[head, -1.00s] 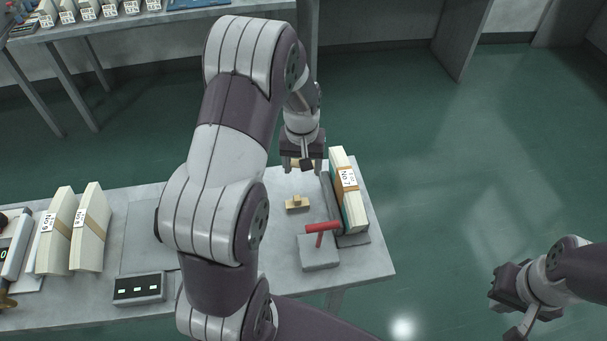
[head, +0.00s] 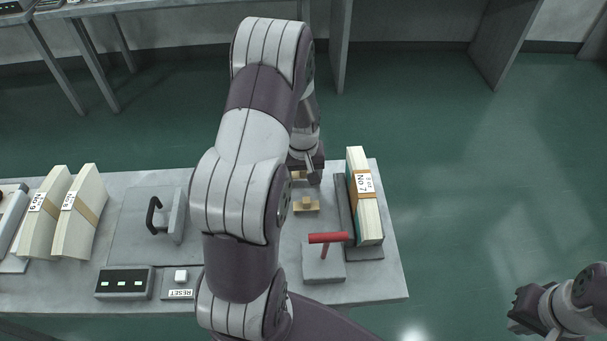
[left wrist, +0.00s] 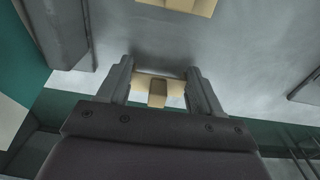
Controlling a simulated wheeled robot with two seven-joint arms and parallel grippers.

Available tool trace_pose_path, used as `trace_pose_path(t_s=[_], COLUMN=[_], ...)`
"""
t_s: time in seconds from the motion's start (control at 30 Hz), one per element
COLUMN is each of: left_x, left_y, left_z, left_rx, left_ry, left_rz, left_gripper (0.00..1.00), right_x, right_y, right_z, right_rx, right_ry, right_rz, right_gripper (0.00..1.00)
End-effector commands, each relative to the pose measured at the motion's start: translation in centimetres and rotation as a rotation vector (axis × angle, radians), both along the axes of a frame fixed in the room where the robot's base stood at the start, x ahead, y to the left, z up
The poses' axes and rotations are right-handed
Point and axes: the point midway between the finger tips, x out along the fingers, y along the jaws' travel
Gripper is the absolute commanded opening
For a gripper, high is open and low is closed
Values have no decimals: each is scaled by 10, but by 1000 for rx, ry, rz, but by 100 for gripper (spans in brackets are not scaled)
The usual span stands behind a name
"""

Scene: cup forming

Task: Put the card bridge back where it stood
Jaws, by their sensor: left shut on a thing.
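My left gripper (head: 304,176) is over the far edge of the table, partly hidden by its own arm. In the left wrist view, its fingers (left wrist: 160,85) are shut on a small tan piece with a raised knob, seemingly a card bridge (left wrist: 157,93). Only a sliver of this held piece (head: 297,178) shows in the head view. A second tan piece with a knob (head: 306,206) sits on the table just nearer than the gripper; part of it shows at the top of the left wrist view (left wrist: 190,4). My right gripper (head: 526,312) is off the table at lower right; its jaw gap is unclear.
A strapped card block marked No 7 (head: 366,210) stands in a grey holder at right. A red-handled tool (head: 328,238) rises from a grey block (head: 322,264) nearby. At left are two more card blocks (head: 45,210) (head: 80,215), a black-handled plate (head: 172,216) and a display box (head: 124,283).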

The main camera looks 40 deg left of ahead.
Motion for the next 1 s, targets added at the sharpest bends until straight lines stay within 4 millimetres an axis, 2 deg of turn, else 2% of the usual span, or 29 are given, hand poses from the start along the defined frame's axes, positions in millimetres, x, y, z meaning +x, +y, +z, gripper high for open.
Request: trace_pose_path(t_s=[0.1, 0.13, 0.2, 0.47, 0.57, 0.8, 1.0], left_x=[0, 0, 0, 0, 1, -2, -4], left_y=[0, 0, 0, 0, 0, 0, -1], left_z=[-4, -3, -3, -2, 8, 70, 110], left_rx=[-1, -1, 0, 0, 1, 2, 1], left_ry=[1, 1, 0, 0, -3, -6, -2], left_rz=[0, 0, 0, 0, 0, 0, 0], left_gripper=[37, 75, 90, 90, 90, 90, 90], right_x=[0, 0, 0, 0, 0, 0, 0], right_y=[0, 0, 0, 0, 0, 0, 0], right_z=[-2, -2, -1, -1, 1, 3, 4], right_rx=[0, 0, 0, 0, 0, 0, 0], right_ry=[0, 0, 0, 0, 0, 0, 0], right_rz=[0, 0, 0, 0, 0, 0, 0], right_gripper=[0, 0, 0, 0, 0, 0, 0])
